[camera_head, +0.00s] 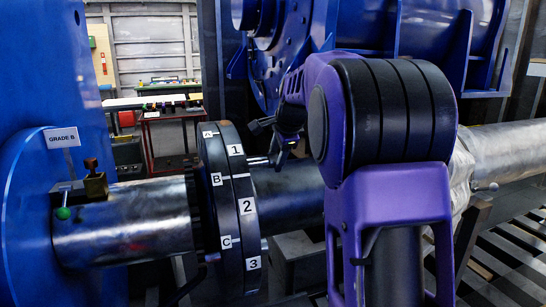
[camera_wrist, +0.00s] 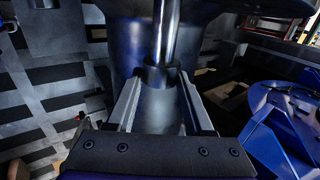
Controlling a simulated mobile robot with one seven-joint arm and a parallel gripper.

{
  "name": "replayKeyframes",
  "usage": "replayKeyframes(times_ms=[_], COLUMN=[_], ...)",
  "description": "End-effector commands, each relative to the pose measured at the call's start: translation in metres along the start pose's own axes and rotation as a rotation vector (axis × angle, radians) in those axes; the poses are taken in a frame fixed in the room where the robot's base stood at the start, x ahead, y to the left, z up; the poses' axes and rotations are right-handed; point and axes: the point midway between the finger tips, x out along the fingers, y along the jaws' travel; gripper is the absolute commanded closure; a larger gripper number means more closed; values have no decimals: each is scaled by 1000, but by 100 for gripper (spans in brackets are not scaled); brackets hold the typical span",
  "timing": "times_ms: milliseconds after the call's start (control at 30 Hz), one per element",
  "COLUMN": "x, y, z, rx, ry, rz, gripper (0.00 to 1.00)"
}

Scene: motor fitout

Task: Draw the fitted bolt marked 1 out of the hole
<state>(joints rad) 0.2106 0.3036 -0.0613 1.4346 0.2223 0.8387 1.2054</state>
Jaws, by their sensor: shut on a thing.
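The coupling flange (camera_head: 214,190) stands upright on the steel shaft, with tags 1, 2, 3 on one ring and A, B, C on the other. The bolt (camera_head: 258,160) beside tag 1 shows as a short silver rod between the flange's right face and my gripper (camera_head: 277,155). In the wrist view my gripper (camera_wrist: 161,80) is shut on the dark end of the bolt, one finger on each side. The bolt's silver shank (camera_wrist: 167,32) runs away from the fingertips to the top of the picture. How much of it sits inside the hole is hidden.
A blue housing (camera_head: 30,180) with a GRADE B tag stands at left. A small block (camera_head: 95,187) and a green-knobbed pin (camera_head: 63,213) are at the shaft's left end. Blue machinery (camera_head: 410,30) overhangs the arm. A red-framed bench (camera_head: 165,115) stands behind.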

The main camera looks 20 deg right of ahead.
Motion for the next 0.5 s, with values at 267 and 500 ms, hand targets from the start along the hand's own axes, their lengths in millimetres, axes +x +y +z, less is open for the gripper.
replayKeyframes(times_ms=[267,500], x=[-1,-1], y=[-1,-1], z=[-12,-20], rx=[2,1], ry=[2,2], rz=[-3,-3], gripper=[100,100])
